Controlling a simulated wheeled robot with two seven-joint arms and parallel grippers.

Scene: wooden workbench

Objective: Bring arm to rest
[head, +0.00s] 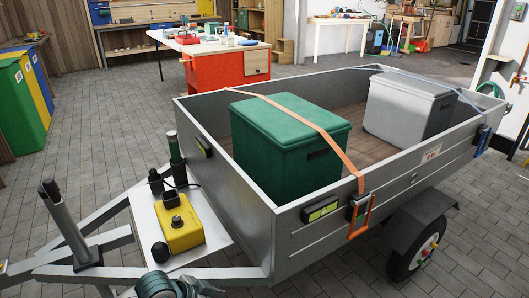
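Neither of my grippers shows clearly in the head view. A rounded grey-teal part at the bottom edge is cut off by the frame, and I cannot tell whether it is mine. A grey metal trailer (240,205) fills the middle. In it stand a green lidded box (285,150) and a light grey lidded box (405,105). An orange strap (300,118) runs over the green box down to an orange-handled ratchet (359,214) on the trailer's side. A blue strap (425,77) crosses the grey box to a blue buckle (482,139).
A yellow control box (180,228) sits on the trailer's drawbar, with upright posts (68,225) beside it. A trailer wheel (418,248) is at the right. Coloured bins (22,95) stand at left and a red workbench (215,72) behind. Paved floor (100,130) is clear at left.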

